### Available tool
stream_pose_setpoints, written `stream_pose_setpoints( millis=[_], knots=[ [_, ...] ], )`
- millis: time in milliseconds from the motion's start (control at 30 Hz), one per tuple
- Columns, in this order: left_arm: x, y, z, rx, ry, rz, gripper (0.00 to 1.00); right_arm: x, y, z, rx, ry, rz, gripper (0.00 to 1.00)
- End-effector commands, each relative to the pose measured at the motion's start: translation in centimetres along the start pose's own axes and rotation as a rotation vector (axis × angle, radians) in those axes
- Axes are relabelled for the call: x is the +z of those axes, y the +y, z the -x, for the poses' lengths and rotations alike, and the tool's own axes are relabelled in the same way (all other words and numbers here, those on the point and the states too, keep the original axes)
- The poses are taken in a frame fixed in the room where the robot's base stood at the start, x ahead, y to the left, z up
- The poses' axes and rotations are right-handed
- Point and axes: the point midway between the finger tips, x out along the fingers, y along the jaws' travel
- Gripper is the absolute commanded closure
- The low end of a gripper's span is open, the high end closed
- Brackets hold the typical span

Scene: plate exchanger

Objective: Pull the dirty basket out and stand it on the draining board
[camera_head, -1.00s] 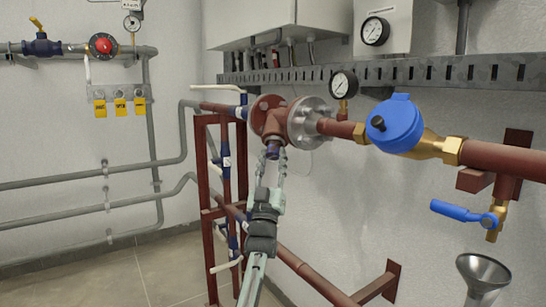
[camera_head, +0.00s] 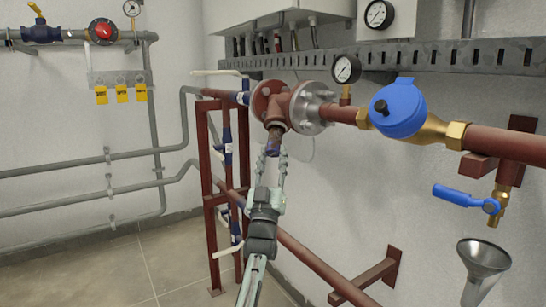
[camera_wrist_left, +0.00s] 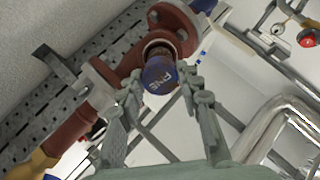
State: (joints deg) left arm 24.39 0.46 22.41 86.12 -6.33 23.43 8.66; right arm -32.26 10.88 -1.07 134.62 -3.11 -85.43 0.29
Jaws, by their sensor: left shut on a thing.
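The red-brown strainer body (camera_head: 277,105) sits in the pipe line, with its short branch pointing down. Below its mouth is a dark blue-purple cap (camera_head: 272,149), with a brownish, dirty-looking piece of the basket (camera_head: 275,132) between cap and mouth. In the left wrist view the cap (camera_wrist_left: 158,76) carries white lettering, and the brown basket part (camera_wrist_left: 158,52) shows behind it, still inside the mouth. My left gripper (camera_head: 271,158) is shut on the basket's cap end from below, one finger each side. I do not see my right gripper or a draining board.
A gauge (camera_head: 346,69), a blue meter (camera_head: 399,107) and a blue-handled valve (camera_head: 466,199) line the pipe to the right. A metal funnel (camera_head: 484,258) stands lower right. A red frame (camera_head: 209,200) and a sloping lower pipe (camera_head: 310,262) are close to my left arm.

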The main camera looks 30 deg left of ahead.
Motion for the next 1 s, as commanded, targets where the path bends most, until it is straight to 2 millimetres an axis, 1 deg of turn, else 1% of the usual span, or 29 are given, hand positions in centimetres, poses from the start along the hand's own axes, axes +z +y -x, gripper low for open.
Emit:
stream_pose_setpoints(
  millis=[167,533,867,1000],
  knots=[
    [0.0,0.0,0.4,0.000,0.000,0.000,0.93,0.0,0.0,0.0,0.000,0.000,0.000,0.00],
    [0.1,0.0,2.6,0.000,-0.001,0.001,0.93,0.0,-0.1,-0.2,0.000,0.000,0.000,0.00],
    [0.0,0.0,2.7,0.000,0.000,0.000,0.93,0.1,0.0,-0.2,0.000,-0.001,-0.001,0.00],
    [0.1,0.0,3.7,0.000,-0.001,0.000,0.93,0.1,-0.1,-0.3,0.000,-0.001,-0.001,0.00]
  ],
)
